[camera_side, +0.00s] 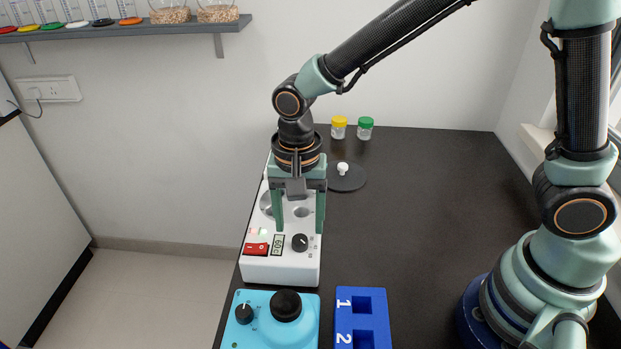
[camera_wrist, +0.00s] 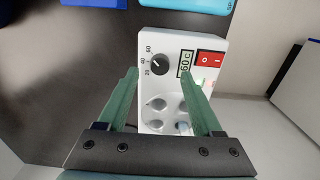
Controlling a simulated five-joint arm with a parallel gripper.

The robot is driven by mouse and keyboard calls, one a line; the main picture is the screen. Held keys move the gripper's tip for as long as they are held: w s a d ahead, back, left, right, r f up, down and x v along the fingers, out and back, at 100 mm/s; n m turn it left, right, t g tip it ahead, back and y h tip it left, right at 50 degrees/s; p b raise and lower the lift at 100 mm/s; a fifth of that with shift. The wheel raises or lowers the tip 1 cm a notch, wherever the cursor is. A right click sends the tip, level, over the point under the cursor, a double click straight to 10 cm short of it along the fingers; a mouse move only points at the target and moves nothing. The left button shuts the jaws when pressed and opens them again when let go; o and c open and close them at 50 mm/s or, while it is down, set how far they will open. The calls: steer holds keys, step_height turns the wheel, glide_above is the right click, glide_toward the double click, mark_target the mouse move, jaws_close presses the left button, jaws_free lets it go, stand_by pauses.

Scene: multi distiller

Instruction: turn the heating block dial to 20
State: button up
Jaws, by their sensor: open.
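The white heating block (camera_side: 285,268) stands on the dark table, with a black dial (camera_side: 300,243) on its front panel. In the wrist view the dial (camera_wrist: 160,65) has marks 20, 40 and 60 on its left side; I cannot clearly tell where its pointer stands. The display (camera_wrist: 186,63) beside it seems to read 60 C. My gripper (camera_side: 299,230) is open and empty, pointing down over the block. In the wrist view the fingertips (camera_wrist: 159,73) lie on either side of the dial's lower edge. Whether they touch the panel is unclear.
A red switch (camera_side: 256,249) is on the panel left of the dial. A cyan device (camera_side: 262,335) with black knobs and a blue numbered rack (camera_side: 362,325) stand in front. A black disc (camera_side: 347,178) and two capped jars (camera_side: 365,128) stand behind.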

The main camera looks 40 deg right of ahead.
mark_target(300, 239)
steer(key=shift+f, duration=1.85)
jaws_close()
